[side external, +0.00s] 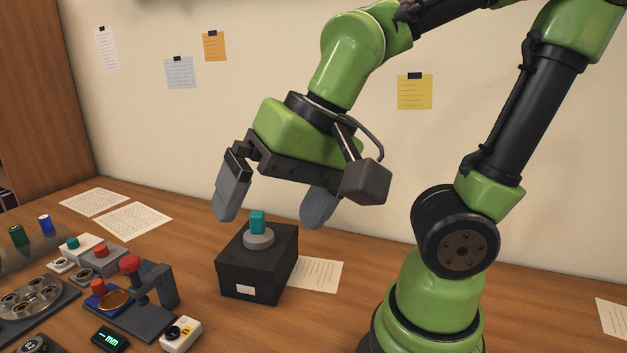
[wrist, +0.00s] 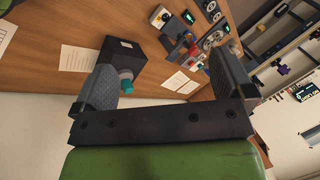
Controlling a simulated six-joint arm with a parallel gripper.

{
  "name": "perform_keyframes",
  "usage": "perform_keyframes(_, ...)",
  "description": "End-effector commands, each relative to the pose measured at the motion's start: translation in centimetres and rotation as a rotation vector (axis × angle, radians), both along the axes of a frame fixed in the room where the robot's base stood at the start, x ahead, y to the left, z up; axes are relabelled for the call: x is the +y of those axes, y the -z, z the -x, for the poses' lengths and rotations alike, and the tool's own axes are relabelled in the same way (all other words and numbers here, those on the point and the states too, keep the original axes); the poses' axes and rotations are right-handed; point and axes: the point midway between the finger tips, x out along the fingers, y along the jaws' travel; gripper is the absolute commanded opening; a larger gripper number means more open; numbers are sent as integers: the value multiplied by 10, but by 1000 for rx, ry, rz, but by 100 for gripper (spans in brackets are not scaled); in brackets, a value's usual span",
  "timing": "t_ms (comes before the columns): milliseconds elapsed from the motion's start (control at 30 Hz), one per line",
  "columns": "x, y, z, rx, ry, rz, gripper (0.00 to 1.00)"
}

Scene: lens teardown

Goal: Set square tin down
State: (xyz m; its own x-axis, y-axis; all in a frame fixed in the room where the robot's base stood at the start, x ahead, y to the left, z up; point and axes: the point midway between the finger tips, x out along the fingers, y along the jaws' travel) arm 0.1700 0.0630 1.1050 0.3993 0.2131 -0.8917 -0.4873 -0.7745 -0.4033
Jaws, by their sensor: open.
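The square tin (side external: 250,283) is a dark box with a small white label on its front. It sits upright on the wooden table. A grey round piece (side external: 259,238) with a teal knob (side external: 257,218) is on its top. My gripper (side external: 268,219) is open, with its two grey fingers wide apart above the tin and to either side of the knob. In the wrist view the tin (wrist: 124,50) shows beyond the finger on the left, which partly overlaps it. My gripper (wrist: 165,85) shows nothing held between its fingers there.
Left of the tin are a stand with a red knob (side external: 130,263), a small white device (side external: 180,334), a green-lit gauge (side external: 110,338) and a round multi-hole tray (side external: 30,302). Paper sheets (side external: 134,221) lie on the table. Another sheet (side external: 315,274) lies beside the tin.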

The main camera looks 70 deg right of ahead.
Motion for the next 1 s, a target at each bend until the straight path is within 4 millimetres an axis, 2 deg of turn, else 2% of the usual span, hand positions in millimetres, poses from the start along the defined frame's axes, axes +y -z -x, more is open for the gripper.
perform_keyframes(33,-12,-11,5,-69,-25,21,100)
perform_keyframes(100,-22,-20,13,-142,-81,65,100)
perform_keyframes(267,-34,-30,25,-239,-160,144,100)
perform_keyframes(1000,-35,-32,27,-258,-186,166,100)
